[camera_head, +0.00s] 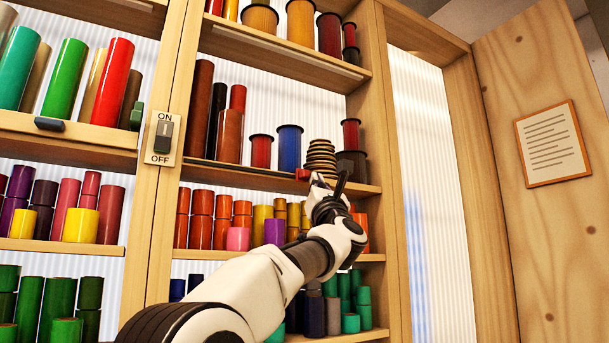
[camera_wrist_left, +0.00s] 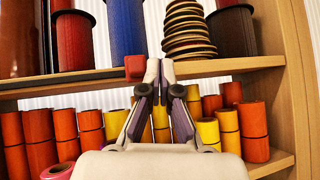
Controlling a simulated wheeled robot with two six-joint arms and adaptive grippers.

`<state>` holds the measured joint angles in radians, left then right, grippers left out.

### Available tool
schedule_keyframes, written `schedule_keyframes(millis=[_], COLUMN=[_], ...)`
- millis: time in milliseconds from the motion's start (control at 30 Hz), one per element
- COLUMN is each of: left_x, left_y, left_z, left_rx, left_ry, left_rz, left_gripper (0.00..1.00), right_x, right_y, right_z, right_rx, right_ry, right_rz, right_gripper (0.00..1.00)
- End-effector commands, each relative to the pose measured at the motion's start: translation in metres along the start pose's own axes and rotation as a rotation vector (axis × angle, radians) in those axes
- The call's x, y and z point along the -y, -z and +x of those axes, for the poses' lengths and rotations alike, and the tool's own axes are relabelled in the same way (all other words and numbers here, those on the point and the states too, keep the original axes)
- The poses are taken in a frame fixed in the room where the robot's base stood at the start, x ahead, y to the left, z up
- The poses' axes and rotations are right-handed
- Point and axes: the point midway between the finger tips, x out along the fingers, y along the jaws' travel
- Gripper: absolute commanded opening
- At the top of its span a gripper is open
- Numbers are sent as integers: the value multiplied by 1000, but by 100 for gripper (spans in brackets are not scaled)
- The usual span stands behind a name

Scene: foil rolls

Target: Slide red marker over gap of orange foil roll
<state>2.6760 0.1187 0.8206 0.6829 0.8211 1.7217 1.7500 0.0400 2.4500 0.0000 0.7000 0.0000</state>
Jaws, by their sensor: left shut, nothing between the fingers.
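Orange foil rolls (camera_head: 201,230) stand on the shelf below, at the left, and another orange group (camera_wrist_left: 252,120) stands at the right end. I cannot tell which gap is meant. My right gripper is not in view.
The shelf edge (camera_head: 240,174) left of the marker looks clear. Behind it stand a blue spool (camera_head: 289,148), a red spool (camera_head: 261,151) and the stack of discs (camera_head: 320,157). An ON/OFF switch (camera_head: 163,137) sits on the left post. A green marker (camera_head: 137,116) is farther left.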

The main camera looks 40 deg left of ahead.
Motion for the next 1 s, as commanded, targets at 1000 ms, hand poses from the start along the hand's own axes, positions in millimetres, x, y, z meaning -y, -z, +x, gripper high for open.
schedule_keyframes(millis=[1000], left_x=[-35], left_y=[1], left_z=[-9], left_rx=[0], left_ry=[-1], left_rz=[-1], left_gripper=[0], right_x=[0], right_y=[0], right_z=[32], right_rx=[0], right_ry=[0], right_rz=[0], right_gripper=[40])
